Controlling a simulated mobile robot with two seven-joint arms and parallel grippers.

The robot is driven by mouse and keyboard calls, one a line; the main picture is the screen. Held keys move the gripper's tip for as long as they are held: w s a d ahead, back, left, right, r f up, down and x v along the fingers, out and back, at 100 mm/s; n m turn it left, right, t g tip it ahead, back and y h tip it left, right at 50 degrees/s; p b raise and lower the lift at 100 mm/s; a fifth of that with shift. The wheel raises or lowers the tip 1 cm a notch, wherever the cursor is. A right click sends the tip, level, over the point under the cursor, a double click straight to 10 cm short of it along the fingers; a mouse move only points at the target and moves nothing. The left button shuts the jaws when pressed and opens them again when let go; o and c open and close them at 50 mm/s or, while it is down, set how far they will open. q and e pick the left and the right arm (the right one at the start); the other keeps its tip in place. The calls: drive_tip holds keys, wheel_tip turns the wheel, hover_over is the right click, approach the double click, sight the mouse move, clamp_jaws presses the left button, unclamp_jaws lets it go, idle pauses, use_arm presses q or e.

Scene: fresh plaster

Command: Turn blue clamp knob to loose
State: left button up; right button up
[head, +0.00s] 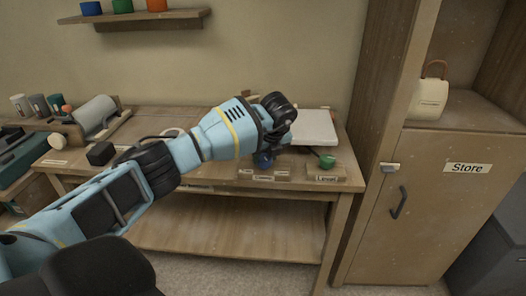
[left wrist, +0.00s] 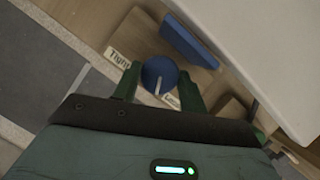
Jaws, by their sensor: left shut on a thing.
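The blue clamp knob (left wrist: 159,72) sits on a wooden base between the two dark green fingers of my left gripper (left wrist: 160,86), which is shut on it. A white pointer line on the knob points down the picture toward the gripper. A "Tight" label (left wrist: 118,58) lies left of the knob; another label (left wrist: 172,100) at its lower right is partly hidden. A blue block (left wrist: 188,42) stands beyond the knob. In the head view my left gripper (head: 265,154) reaches down over the blue knob (head: 263,163) at the bench's front edge. My right gripper is out of view.
A green knob (head: 327,161) on a labelled wooden block stands to the right. A pale slab (head: 314,127) lies behind. The "Store" cabinet (head: 420,215) closes off the right side. A black block (head: 100,153) and a grey roller (head: 95,113) are at the left.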

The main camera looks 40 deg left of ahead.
use_arm(q)
drive_tip(key=shift+w+r+n+g, duration=0.1)
drive_tip(key=shift+r+n+g, duration=0.15)
drive_tip(key=shift+n, duration=0.55)
drive_tip(key=shift+f+n+g+p, duration=0.1)
drive_tip(key=shift+n+g+p, duration=0.25)
drive_tip(key=shift+n, duration=0.55)
drive_tip(key=o, duration=1)
drive_tip(key=shift+f, duration=0.15)
